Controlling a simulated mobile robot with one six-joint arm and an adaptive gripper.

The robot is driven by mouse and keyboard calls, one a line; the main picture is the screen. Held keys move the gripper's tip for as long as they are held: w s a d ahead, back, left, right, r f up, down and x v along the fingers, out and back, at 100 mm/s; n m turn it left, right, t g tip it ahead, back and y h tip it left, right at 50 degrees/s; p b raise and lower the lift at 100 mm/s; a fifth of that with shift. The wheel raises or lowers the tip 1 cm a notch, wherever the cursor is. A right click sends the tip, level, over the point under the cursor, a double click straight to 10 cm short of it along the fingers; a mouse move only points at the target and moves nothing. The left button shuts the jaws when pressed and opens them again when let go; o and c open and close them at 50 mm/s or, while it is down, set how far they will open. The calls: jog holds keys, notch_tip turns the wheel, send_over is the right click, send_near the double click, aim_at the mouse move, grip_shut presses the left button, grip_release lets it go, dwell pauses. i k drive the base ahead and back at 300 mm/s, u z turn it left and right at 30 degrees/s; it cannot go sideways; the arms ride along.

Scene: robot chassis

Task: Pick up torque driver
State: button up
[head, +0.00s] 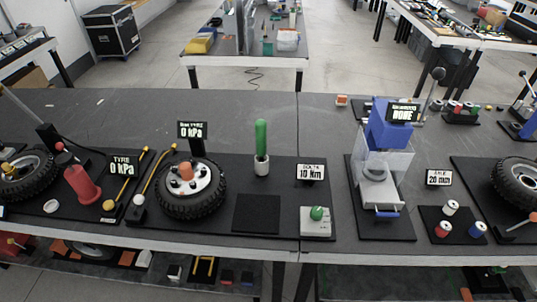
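The torque driver appears to be the green-handled tool (261,138) standing upright near the middle of the table in the head view. Its handle points up, and its lower end is hidden in a small pale cylindrical holder (261,166) on a black mat. A sign reading "10 Nm" (311,173) stands to its right. My gripper is not in view.
A wheel (188,188) with an orange hub centre lies left of the driver. A white box with a green button (317,220) is in front and to its right. A blue machine (384,150) stands further right. A black square pad (256,213) in front is bare.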

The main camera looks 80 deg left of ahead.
aim_at(260, 125)
jog(key=z, duration=0.05)
jog(key=i, duration=0.2)
jog(key=u, duration=3.05)
jog(key=i, duration=0.1)
jog(key=z, duration=0.8)
